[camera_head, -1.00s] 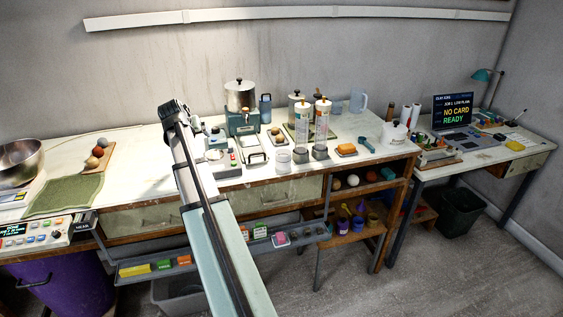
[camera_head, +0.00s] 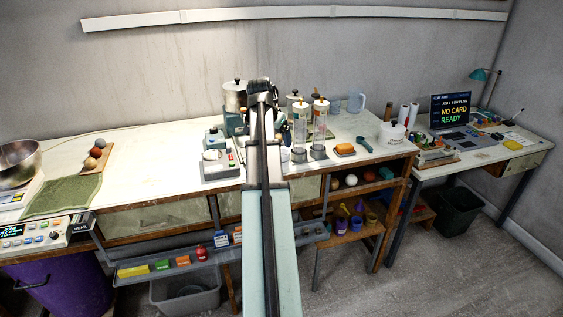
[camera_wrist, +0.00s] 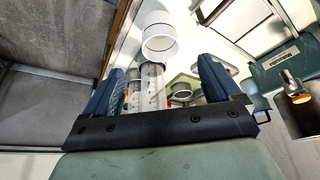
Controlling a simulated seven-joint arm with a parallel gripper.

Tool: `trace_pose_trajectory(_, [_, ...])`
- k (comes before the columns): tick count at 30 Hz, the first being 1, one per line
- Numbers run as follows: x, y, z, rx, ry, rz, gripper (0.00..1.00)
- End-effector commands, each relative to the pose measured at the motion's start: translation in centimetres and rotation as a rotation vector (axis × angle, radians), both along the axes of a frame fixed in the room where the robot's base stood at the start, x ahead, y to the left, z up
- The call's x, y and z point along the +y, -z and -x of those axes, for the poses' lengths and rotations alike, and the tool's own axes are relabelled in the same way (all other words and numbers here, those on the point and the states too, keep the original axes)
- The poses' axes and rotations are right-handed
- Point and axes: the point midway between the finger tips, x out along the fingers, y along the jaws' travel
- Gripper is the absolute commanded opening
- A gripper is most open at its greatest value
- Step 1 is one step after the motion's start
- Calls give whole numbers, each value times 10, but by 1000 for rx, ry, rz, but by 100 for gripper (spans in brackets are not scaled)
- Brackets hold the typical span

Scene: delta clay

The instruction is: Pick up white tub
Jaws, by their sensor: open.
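A white tub (camera_head: 391,134) with a lid stands upright toward the right end of the long bench in the head view. My gripper (camera_head: 262,88) is well to its left, raised over the bench and apart from it. In the wrist view my gripper (camera_wrist: 160,80) shows two blue fingers spread wide, with nothing held between them. A white round vessel (camera_wrist: 158,38) lies beyond the fingers there; I cannot tell whether it is the same tub. My arm hides part of the bench middle in the head view.
Two clear graduated cylinders (camera_head: 320,128) stand between my arm and the tub. The left bench top (camera_head: 150,160) is mostly clear.

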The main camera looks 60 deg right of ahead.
Motion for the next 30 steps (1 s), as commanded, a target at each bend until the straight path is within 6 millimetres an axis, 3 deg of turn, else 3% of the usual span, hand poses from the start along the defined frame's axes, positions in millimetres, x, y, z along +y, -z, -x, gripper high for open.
trace_pose_trajectory(10, [-20, 50, 1, 2, -1, -1, 90])
trace_pose_trajectory(23, [-29, 70, 1, 2, -2, -1, 90])
trace_pose_trajectory(30, [-41, 96, 2, 2, -2, -1, 90])
